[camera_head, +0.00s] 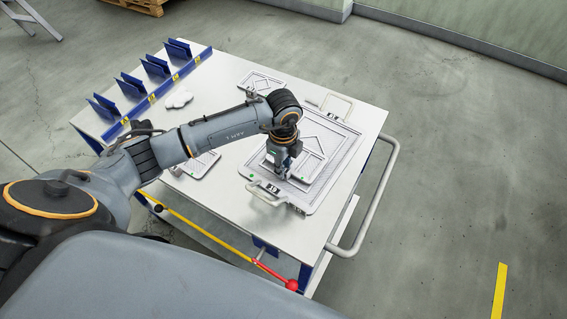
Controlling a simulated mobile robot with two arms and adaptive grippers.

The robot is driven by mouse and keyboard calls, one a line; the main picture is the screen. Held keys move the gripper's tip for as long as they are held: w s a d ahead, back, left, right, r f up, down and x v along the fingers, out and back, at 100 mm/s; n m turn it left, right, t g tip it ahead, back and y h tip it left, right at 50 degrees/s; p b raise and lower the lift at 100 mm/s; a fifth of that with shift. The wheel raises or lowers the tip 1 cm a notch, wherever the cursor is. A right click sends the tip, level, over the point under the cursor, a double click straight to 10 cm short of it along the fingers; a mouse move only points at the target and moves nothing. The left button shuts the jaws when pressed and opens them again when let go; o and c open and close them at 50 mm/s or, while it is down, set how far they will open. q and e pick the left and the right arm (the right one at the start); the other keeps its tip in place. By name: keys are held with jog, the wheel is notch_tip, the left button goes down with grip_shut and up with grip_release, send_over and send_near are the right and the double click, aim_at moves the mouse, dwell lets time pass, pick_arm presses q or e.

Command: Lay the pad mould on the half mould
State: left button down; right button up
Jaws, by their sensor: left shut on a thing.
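The half mould (336,168) is a large light-grey plate with raised frame lines, lying flat on the right part of the white table. A white loop handle stands at its far end and another at its near end. My left gripper (283,176) is over the near-left part of the half mould, pointing down. It is shut on a small pale-grey pad mould (310,167), which shows to the right of the fingers, over the half mould. I cannot tell whether the two touch. My wrist hides part of both. My right gripper is not in view.
Two similar small plates lie on the white table (225,205), one at the back (261,82) and one left of the half mould (201,165). A white lump (179,99) lies near blue racks (154,66). A tube rail (375,200) runs along the right edge.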

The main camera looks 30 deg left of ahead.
pick_arm(q)
jog(key=c, duration=1.3)
grip_release()
jog(key=shift+f, duration=0.1)
jog(key=shift+o, duration=0.2)
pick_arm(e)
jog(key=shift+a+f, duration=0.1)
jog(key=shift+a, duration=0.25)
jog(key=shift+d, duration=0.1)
pick_arm(q)
jog(key=shift+r, duration=0.35)
notch_tip(320, 180, up, 12)
jog(key=b, duration=0.2)
jog(key=shift+f, duration=0.25)
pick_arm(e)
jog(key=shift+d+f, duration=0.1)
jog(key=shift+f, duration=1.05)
